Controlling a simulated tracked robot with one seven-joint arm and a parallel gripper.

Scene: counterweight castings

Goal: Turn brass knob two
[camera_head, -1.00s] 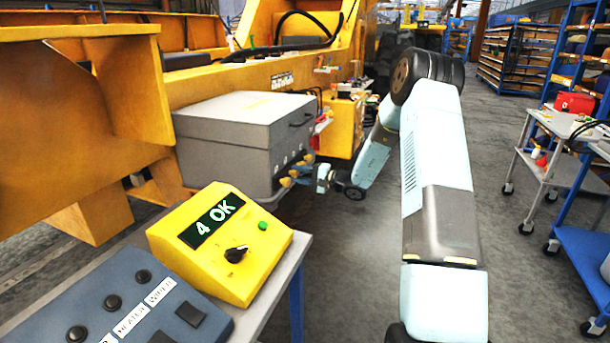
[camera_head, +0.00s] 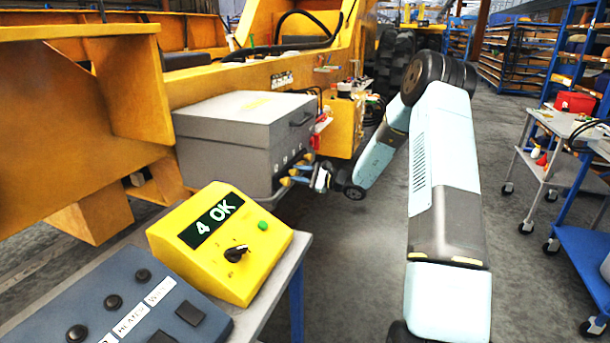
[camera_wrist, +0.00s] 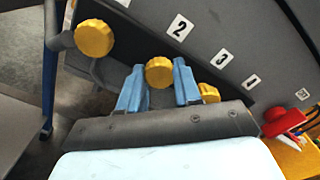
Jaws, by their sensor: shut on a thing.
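Brass knob two (camera_wrist: 159,72) is a round, yellow, ridged knob below the label "2" in the wrist view. My gripper (camera_wrist: 158,88) has one blue finger on each side of it and is shut on it. The fingers hide part of its sides. Another yellow knob (camera_wrist: 94,38) stands to the left, and a third (camera_wrist: 209,92) is partly hidden behind the right finger. In the head view my gripper (camera_head: 318,178) is at the front of the grey box (camera_head: 228,155), where the knobs are small and partly covered.
A yellow console (camera_head: 218,258) reading "4 OK" and a grey switch panel (camera_head: 130,300) stand on a bench in front. A red part (camera_wrist: 280,121) lies right of the knobs in the wrist view.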

